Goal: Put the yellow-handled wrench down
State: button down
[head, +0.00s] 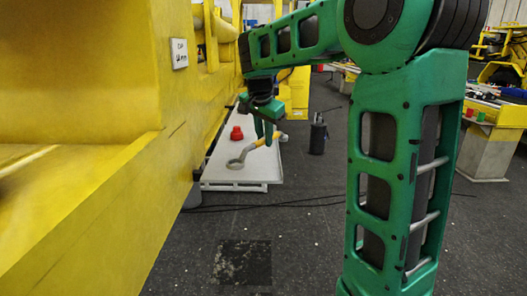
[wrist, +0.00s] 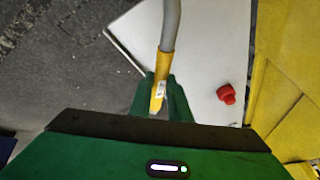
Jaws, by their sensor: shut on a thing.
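The wrench (head: 240,161) has a grey ring end and a yellow handle; in the head view it is over the white table (head: 222,174). My gripper (head: 266,137) is above the table and shut on the yellow handle. In the wrist view the yellow handle (wrist: 166,68) sits between the green fingers of my gripper (wrist: 160,98), and the grey shaft runs out of the top of the picture. The ring end is not in the wrist view. I cannot tell whether the wrench touches the table.
A red part (head: 237,133) stands on the table beyond the ring; it also shows in the wrist view (wrist: 226,94). A large yellow structure (head: 90,120) borders the table on the left. A dark cylinder (head: 318,137) stands to the right. Cables lie on the floor.

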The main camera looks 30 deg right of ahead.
jog(key=shift+w+d+f, duration=0.1)
jog(key=shift+d+f, duration=0.2)
jog(key=shift+f, duration=2.35)
jog(key=c, duration=1.7)
grip_release()
jog(key=shift+f, duration=0.1)
jog(key=shift+o, duration=0.2)
